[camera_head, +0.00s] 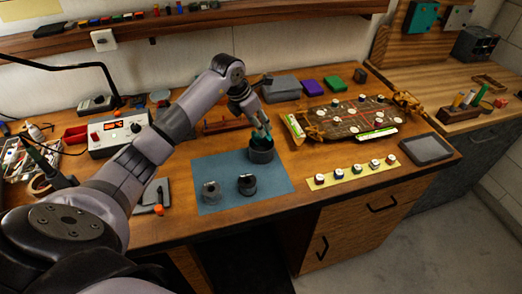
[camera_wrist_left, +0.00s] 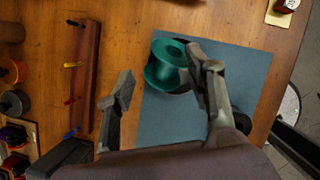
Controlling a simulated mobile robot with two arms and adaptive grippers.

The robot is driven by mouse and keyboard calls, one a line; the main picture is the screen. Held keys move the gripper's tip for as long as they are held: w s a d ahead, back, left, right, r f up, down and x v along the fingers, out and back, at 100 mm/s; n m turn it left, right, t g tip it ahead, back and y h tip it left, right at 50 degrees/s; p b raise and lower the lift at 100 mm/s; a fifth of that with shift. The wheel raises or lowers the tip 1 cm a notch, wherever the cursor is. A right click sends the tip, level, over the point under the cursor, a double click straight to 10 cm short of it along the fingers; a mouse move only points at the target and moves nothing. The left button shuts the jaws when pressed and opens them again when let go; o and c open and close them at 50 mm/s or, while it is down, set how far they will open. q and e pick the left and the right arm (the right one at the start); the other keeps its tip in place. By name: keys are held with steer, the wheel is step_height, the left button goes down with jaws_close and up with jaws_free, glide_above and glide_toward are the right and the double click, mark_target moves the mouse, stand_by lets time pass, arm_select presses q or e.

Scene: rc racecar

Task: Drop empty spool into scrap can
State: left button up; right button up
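The empty spool (camera_wrist_left: 168,62) is teal green and shows in the left wrist view beside the inner side of one finger. The scrap can (camera_head: 262,155) is a dark round can at the back right of the blue mat, with teal showing at its mouth in the head view. My left gripper (camera_head: 262,129) is just above the can, pointing down. In the left wrist view its fingers (camera_wrist_left: 160,85) are spread wide, and the spool is not clamped between them. I cannot tell how deep the spool sits in the can. My right gripper is not in view.
Two dark round pieces (camera_head: 247,185) (camera_head: 210,192) stand on the blue mat (camera_head: 225,170). A circuit board (camera_head: 350,118) and a yellow strip with several small pots (camera_head: 322,183) lie to the right.

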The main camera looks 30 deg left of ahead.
arm_select(q)
steer(key=o, duration=0.3)
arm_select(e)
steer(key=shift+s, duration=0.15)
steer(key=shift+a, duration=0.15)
arm_select(q)
steer(key=v, duration=1.2)
